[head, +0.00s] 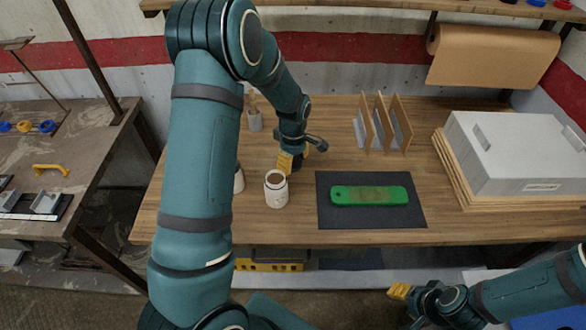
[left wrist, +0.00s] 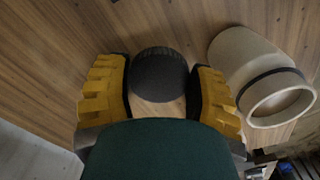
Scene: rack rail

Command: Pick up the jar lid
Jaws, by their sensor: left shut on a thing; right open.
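The jar lid is a dark grey round piece (left wrist: 158,72) that sits between the yellow fingers of my left gripper (left wrist: 158,98) in the left wrist view. My left gripper is shut on it, low over the wooden table in the head view (head: 290,163). In the head view the lid is mostly hidden by the fingers. The white open jar (head: 276,190) stands upright just in front of this gripper; it also shows at the right of the left wrist view (left wrist: 250,65). My right gripper (head: 399,291) is open and empty, low at the front right.
A green block (head: 370,195) lies on a dark mat (head: 370,220) right of the jar. Another pale container (head: 239,180) is partly behind my left arm. Upright wooden dividers (head: 378,125), a utensil cup (head: 255,121) and a large grey box (head: 515,150) stand further back.

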